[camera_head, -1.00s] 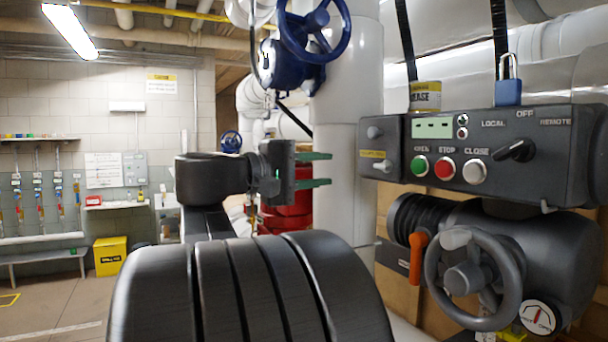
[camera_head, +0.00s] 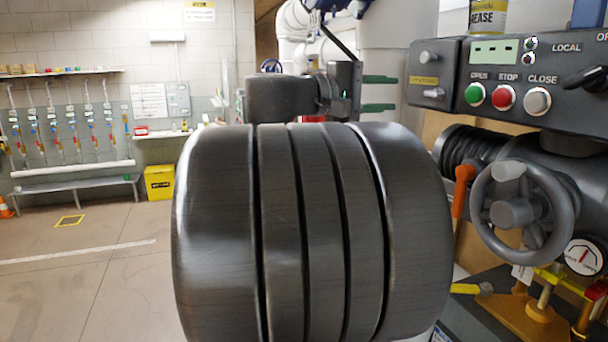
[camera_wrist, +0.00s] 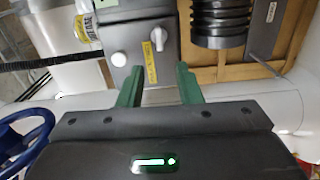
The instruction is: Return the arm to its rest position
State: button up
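My gripper (camera_head: 379,93) is at the upper middle of the head view, past the large dark rounded links of my arm. Its two green fingers point right toward the control box and are apart, with nothing between them. In the wrist view the fingers (camera_wrist: 158,88) also show apart and empty. Beyond them is the side of the grey control box (camera_wrist: 143,45) with its two knobs. The fingers appear clear of the box. Part of my gripper's body is hidden behind my arm in the head view.
The control box (camera_head: 520,112) with green, red and grey buttons stands at right. Below it are a grey handwheel (camera_head: 548,212) and an orange lever (camera_head: 461,188). A blue wheel (camera_wrist: 22,138) shows in the wrist view. Open floor (camera_head: 90,290) and a yellow bin (camera_head: 159,183) lie left.

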aim_at(425, 93)
jog(key=p+x, duration=0.1)
jog(key=x, duration=0.8)
jog(key=shift+w+d+p, duration=0.1)
jog(key=shift+d+p, duration=0.05)
jog(key=shift+p, duration=0.2)
